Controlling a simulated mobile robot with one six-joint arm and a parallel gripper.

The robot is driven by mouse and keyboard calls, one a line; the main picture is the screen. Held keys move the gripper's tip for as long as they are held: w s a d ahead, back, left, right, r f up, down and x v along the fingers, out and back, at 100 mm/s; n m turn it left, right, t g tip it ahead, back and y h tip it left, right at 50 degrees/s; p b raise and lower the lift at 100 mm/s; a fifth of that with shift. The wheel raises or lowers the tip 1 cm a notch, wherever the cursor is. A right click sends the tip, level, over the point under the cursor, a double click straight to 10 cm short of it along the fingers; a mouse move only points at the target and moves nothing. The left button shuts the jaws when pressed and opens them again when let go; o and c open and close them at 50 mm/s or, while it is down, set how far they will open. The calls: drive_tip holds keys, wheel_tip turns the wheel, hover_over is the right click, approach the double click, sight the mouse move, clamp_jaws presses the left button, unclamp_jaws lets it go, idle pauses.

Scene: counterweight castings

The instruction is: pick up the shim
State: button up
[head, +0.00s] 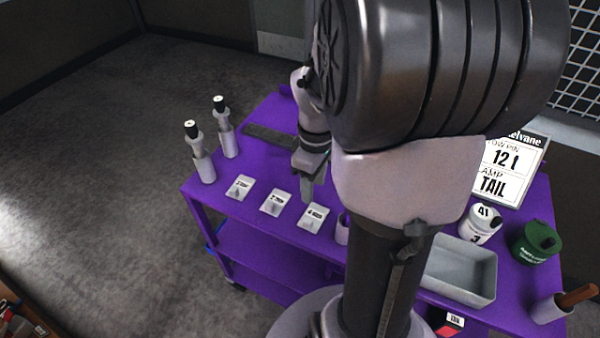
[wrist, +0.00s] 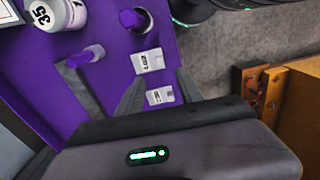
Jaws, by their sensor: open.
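Three small white plates with dark lettering stand in a row on the purple cart top: left (head: 240,187), middle (head: 276,203) and right (head: 313,219). Each seems to carry a small grey piece; I cannot tell which is the shim. My gripper (head: 306,188) hangs just behind the middle and right plates, pointing down, apart from them as far as I can tell. In the wrist view my gripper (wrist: 158,80) is open, with nothing held. One plate (wrist: 160,96) shows between the fingers and another (wrist: 148,62) just beyond the tips. The third plate is not visible there.
Two black-topped grey cylinders (head: 204,165) stand at the cart's left end, near a dark flat bar (head: 268,138). A purple cup (head: 342,230) stands right of the plates. Further right are a grey tray (head: 460,284), white pot (head: 481,222), green pot (head: 536,243) and sign (head: 510,172).

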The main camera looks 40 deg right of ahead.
drive_tip(key=b, duration=0.4)
hover_over(308, 220)
drive_tip(key=f, duration=0.7)
drive_tip(key=s+f, duration=0.1)
drive_tip(key=f, duration=0.2)
drive_tip(key=shift+a+f, duration=0.35)
drive_tip(key=f+b, duration=0.2)
drive_tip(key=f, duration=0.1)
drive_tip(key=w+f+b, duration=0.1)
drive_tip(key=f, duration=0.1)
drive_tip(key=shift+d+f, duration=0.25)
drive_tip(key=shift+d, duration=0.05)
drive_tip(key=shift+r, duration=0.15)
drive_tip(key=shift+c, duration=0.8)
clamp_jaws()
